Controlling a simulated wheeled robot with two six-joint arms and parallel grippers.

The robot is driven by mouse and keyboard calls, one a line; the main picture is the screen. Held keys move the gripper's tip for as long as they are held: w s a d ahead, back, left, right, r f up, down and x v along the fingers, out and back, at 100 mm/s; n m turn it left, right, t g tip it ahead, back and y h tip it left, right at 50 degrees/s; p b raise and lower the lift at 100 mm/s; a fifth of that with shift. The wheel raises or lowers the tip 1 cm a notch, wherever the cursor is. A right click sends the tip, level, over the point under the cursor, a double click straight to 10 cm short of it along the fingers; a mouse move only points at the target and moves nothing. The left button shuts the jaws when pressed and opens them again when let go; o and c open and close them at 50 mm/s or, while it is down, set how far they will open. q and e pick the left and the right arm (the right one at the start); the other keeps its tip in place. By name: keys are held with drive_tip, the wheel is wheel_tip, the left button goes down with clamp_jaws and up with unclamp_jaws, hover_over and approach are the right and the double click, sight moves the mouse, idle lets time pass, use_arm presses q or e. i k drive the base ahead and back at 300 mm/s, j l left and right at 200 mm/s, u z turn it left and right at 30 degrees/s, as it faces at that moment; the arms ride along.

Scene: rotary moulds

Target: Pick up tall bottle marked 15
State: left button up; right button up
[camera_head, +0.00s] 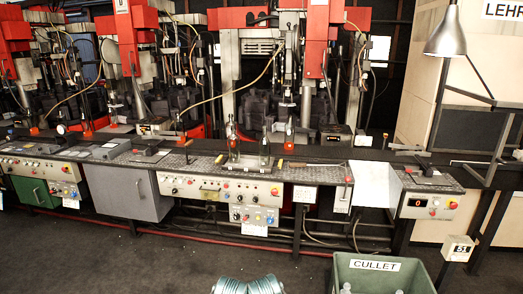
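Two bottles stand upright on the long bench in the middle of the head view. The right one (265,152) is clear and looks a little shorter. Another bottle (290,131), glowing orange, stands farther back by the machine. Any number on these bottles is too small to read, so I cannot tell which is marked 15. Neither of my grippers shows. No gripper is near the bottles.
The bench (312,176) carries dark tools and control panels along its front. Red machines (315,60) stand behind it. A green CULLET bin (385,279) with glass inside stands on the floor at lower right. A lamp (446,38) hangs at upper right. The floor before the bench is mostly clear.

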sight(264, 143)
drive_tip(key=i, duration=1.85)
drive_tip(key=j+u, duration=0.05)
drive_tip(key=j, duration=0.05)
